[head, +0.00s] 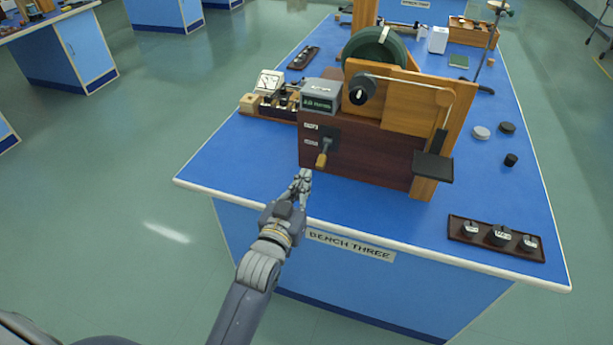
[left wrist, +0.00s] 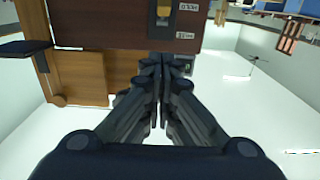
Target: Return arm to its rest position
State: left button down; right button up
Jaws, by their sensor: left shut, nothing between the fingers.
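My left arm reaches in from the bottom of the head view. Its gripper (head: 304,174) is shut and empty, just in front of the dark wooden panel of an apparatus (head: 370,155) on bench three. A lever with a wooden handle (head: 322,158) hangs on that panel, just above and right of the fingertips. In the left wrist view the closed fingers (left wrist: 162,65) point at the panel, and the handle (left wrist: 164,16) shows above them. I cannot tell whether the fingertips touch the panel. My right gripper is not in view.
The blue bench top (head: 225,165) is clear left of the apparatus. A dark tray (head: 458,229) with weights sits at the front right. A black plate (head: 433,167) juts from the apparatus's right side. A meter (head: 268,82) stands at the left. Floor (head: 130,250) left of the bench is open.

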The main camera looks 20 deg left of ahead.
pick_arm(q)
jog(key=s+d+f+g, duration=0.1)
jog(key=s+f+g, duration=0.25)
jog(key=f, duration=0.85)
jog(key=s+f+m+g, duration=0.15)
jog(key=s+f, duration=0.25)
jog(key=f, duration=0.7)
jog(key=s+d+f+g, duration=0.1)
jog(key=s+f+g, duration=0.25)
jog(key=f, duration=0.85)
jog(key=s+a+f+g, duration=0.3)
jog(key=s+f, duration=1)
jog(key=s, duration=0.2)
jog(key=s+a+f+g, duration=0.2)
jog(key=s+f, duration=0.2)
jog(key=s, duration=0.7)
jog(key=s+a+f+g, duration=0.3)
jog(key=s+f, duration=0.1)
jog(key=s, duration=0.7)
jog(key=shift+s+a+f+y, duration=0.15)
jog(key=shift+s+f+y, duration=0.15)
jog(key=shift+f, duration=0.1)
